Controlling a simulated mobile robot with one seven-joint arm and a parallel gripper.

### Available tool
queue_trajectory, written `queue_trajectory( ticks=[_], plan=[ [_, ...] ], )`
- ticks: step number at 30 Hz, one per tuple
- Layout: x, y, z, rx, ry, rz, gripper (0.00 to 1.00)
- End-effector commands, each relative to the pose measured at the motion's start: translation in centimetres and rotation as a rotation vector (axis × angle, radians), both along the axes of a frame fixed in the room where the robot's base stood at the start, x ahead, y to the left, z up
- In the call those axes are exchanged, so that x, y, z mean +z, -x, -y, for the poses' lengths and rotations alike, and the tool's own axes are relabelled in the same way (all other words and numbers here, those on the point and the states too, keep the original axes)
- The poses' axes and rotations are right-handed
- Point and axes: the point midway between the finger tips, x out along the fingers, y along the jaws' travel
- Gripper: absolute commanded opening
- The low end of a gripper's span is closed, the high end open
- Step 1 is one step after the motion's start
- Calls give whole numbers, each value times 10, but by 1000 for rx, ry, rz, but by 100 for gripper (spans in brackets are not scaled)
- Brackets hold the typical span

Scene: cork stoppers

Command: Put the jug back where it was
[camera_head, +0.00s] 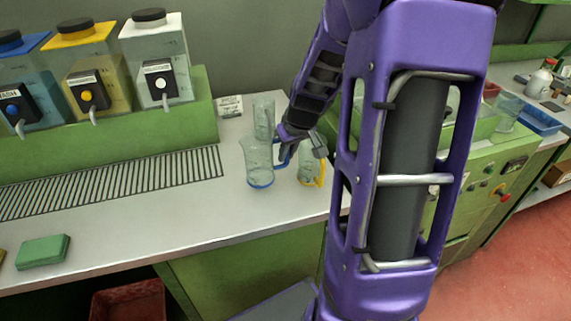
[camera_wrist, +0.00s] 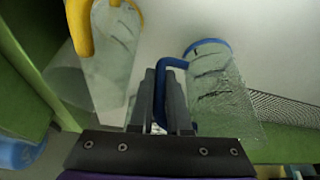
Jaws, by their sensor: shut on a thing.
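The blue-trimmed clear jug (camera_head: 259,163) is at the counter's right part, upright, with its blue handle toward my gripper (camera_head: 287,150). In the wrist view the same jug (camera_wrist: 222,95) shows at the right, and my gripper (camera_wrist: 162,85) is shut on its blue handle. I cannot tell whether its base touches the counter. A yellow-trimmed clear jug (camera_head: 309,168) stands just right of my gripper, partly hidden by it; it shows at upper left in the wrist view (camera_wrist: 112,60). The task line does not say which jug is meant.
A clear vessel (camera_head: 264,115) stands close behind the blue-trimmed jug. A small sign (camera_head: 229,106) is behind at left. Tap dispensers (camera_head: 157,60) stand on a green ledge above a drain grate (camera_head: 130,178). A green sponge (camera_head: 43,252) lies front left.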

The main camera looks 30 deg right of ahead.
Motion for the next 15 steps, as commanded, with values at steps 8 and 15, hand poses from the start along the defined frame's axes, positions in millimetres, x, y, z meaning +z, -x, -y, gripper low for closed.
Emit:
queue_trajectory(
  ticks=[8, 15],
  plan=[
    [-32, 0, 0, 0, -1, 0, 0],
    [-33, 0, 0, 0, 0, 0, 0]
  ],
)
